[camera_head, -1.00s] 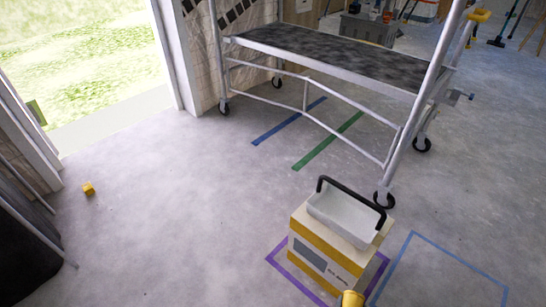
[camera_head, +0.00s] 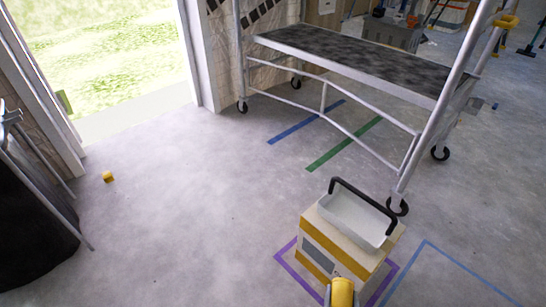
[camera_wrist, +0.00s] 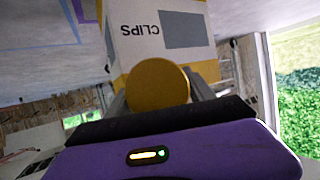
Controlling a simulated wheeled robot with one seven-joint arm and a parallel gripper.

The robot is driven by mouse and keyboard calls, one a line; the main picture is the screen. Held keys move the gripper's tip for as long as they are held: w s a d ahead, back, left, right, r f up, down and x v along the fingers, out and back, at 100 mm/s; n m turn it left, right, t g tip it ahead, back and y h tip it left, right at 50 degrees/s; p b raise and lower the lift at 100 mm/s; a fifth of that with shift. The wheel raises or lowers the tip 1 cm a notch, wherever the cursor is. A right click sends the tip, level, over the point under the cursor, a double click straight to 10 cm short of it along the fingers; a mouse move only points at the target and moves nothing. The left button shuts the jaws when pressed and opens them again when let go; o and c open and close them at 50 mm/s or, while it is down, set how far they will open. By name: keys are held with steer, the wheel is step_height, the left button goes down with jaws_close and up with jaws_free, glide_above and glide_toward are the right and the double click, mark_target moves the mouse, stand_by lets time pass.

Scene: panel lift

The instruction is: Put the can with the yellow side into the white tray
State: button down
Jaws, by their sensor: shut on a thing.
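A yellow can (camera_head: 342,291) shows at the bottom edge of the head view, just in front of the box under the tray. In the wrist view its round yellow end (camera_wrist: 157,85) faces the camera. My gripper (camera_wrist: 160,96) is shut on this can, with dark fingers on both sides of it. The white tray (camera_head: 352,220) has a black handle and sits on top of a white and yellow box (camera_head: 318,262). The tray's visible inside looks empty. The can is outside the tray, lower in the picture; its far side is hidden.
The box, marked CLIPS in the wrist view (camera_wrist: 163,30), stands inside a purple floor outline (camera_head: 290,270). A wheeled scaffold (camera_head: 350,65) stands behind it. A blue outline (camera_head: 460,265) lies to the right. A small yellow object (camera_head: 108,177) lies on open floor at left.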

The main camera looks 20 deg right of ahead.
steer(key=w+a+r+n+t+y, duration=0.1)
steer(key=w+a+r+n+y, duration=0.2)
steer(key=w+a+r, duration=0.3)
steer(key=w+a+r+n+t+y, duration=0.1)
steer(key=w+a+r+n+y, duration=0.3)
steer(key=w+r, duration=0.7)
steer(key=shift+a+r+n+t+y, duration=0.3)
steer(key=shift+a+r+t+y, duration=0.25)
steer(key=shift+a, duration=0.4)
steer(key=shift+f, duration=0.1)
